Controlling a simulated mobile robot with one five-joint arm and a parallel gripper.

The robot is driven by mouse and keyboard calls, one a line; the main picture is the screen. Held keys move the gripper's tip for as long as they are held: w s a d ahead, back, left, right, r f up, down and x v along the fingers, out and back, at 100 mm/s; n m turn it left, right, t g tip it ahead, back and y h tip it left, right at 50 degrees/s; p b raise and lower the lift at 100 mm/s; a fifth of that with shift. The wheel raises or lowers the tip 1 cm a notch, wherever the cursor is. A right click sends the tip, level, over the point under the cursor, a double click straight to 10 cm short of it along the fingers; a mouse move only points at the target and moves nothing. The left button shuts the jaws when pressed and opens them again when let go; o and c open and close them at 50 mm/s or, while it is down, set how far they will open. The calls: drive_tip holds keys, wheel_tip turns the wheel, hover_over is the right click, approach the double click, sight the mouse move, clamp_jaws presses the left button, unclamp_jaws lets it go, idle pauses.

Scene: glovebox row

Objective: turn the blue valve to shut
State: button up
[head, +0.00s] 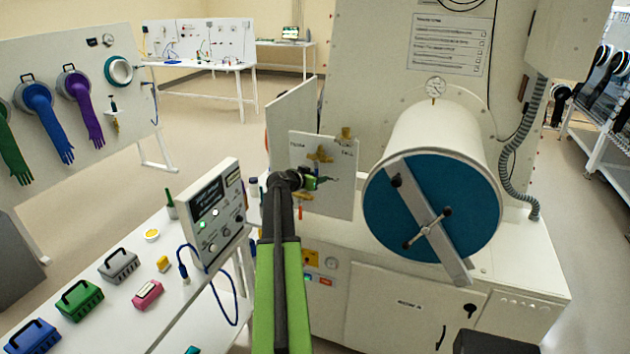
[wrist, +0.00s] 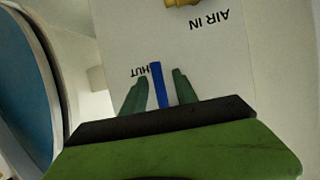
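The blue valve's handle (wrist: 158,85) shows in the wrist view as a narrow blue bar on a pale panel (wrist: 125,30). It covers part of an upside-down label that reads "HUT". My gripper (wrist: 158,88) is open, with one green finger on each side of the bar and a visible gap on both sides. The lower end of the bar is hidden behind my gripper's body. In the head view, my gripper (head: 314,182) is at the front of the white panel (head: 342,204); I cannot make out the blue handle clearly there.
A brass fitting (wrist: 182,3) sits by the "AIR IN" label. A large white cylinder with a teal door (head: 460,190) stands close on the right. A control box (head: 212,212) stands on the white table at the left. Open floor lies behind.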

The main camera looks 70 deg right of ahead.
drive_tip(key=p+v, duration=0.6)
drive_tip(key=v, duration=1.1)
drive_tip(key=shift+a+r+p, duration=0.15)
drive_tip(key=shift+r+p, duration=0.1)
drive_tip(key=shift+p, duration=0.05)
drive_tip(key=shift+w, duration=0.15)
